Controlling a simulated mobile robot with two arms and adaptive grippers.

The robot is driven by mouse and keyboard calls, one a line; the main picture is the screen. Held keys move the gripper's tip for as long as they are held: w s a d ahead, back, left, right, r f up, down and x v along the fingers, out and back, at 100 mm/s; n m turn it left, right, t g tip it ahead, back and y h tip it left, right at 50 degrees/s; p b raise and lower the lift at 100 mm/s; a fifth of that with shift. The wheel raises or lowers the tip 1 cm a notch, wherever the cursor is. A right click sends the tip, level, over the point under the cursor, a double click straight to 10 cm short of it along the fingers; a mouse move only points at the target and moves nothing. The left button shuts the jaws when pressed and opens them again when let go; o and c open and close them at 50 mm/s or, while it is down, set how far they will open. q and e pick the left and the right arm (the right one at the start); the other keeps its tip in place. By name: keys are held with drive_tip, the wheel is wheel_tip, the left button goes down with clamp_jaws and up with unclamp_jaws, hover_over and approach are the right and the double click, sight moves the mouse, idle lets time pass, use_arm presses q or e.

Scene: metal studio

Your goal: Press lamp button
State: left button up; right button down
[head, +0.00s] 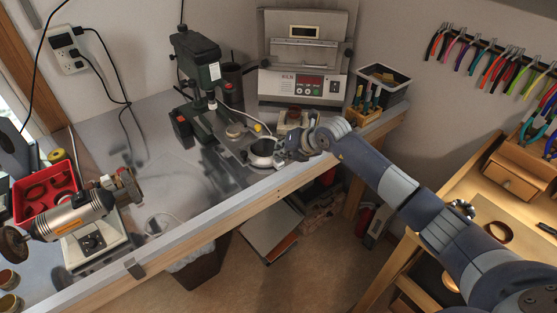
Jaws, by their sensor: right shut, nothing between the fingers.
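My right arm comes in from the lower right and reaches over the workbench (205,211). My right gripper (281,154) is shut and empty, low over the front right part of the bench. A small yellow knob-like thing (257,127) shows just behind that piece. I cannot make out clearly which thing is the lamp or its button; the area around my fingertips is small and partly covered by the gripper. My left gripper is not in view.
A green drill press (197,60) stands left of my gripper. A grey machine (301,83) with a control panel stands behind it. A bin of tools (382,85) is at the back right. A polishing motor (75,218) and red tray (42,190) are at the left.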

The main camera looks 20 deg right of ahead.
drive_tip(key=shift+f, duration=0.15)
idle(0.3)
drive_tip(key=shift+r+p, duration=0.35)
drive_tip(key=shift+r, duration=0.25)
wheel_tip(320, 180, up, 6)
drive_tip(key=p, duration=0.4)
idle(0.6)
